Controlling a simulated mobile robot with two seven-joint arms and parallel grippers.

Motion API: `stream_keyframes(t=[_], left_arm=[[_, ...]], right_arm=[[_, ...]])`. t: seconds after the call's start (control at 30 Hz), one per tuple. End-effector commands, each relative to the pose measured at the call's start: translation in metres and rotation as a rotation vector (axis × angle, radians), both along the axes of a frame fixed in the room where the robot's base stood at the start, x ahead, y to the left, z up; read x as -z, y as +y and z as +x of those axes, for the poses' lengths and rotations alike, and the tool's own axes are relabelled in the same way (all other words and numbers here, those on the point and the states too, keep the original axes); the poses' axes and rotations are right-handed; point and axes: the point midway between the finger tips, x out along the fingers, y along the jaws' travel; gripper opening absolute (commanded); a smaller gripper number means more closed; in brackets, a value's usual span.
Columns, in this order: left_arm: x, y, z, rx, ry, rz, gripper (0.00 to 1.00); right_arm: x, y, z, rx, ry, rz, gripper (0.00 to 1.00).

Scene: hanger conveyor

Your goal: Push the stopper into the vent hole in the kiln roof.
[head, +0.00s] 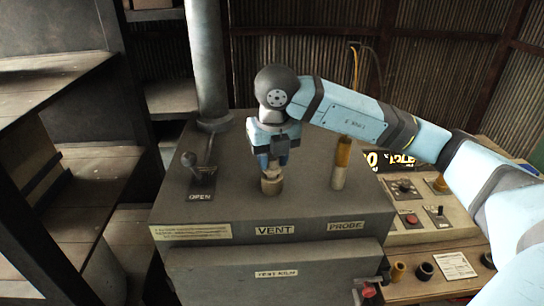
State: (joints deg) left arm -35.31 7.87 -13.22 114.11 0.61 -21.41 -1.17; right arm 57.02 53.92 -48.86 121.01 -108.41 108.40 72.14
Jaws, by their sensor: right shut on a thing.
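The grey kiln roof (225,225) fills the middle of the head view, with a "VENT" label (275,230) on its front edge. My right gripper (272,168) points down over the roof behind that label. It is shut on the tan, cork-like stopper (271,184), which is upright with its lower part at the roof surface. The vent hole is hidden by the stopper, so I cannot tell how deep the stopper sits. My left gripper is not in view.
A lever (196,168) marked "OPEN" stands left of the stopper, in front of a grey flue pipe (208,70). A probe (341,160) with an orange top stands upright to the right. A control panel (415,205) is at right, wooden shelves (85,165) at left.

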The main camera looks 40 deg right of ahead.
Motion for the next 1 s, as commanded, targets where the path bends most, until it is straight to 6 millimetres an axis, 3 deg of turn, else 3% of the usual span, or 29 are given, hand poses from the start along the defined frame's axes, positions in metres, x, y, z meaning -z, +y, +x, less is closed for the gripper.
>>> stream_keyframes(t=[0.97,1.0], left_arm=[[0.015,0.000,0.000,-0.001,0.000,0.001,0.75],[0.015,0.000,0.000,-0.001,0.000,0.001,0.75]], right_arm=[[0.016,0.000,0.000,0.000,0.000,0.000,0.12],[0.015,0.000,0.000,0.000,0.000,0.000,0.35]])
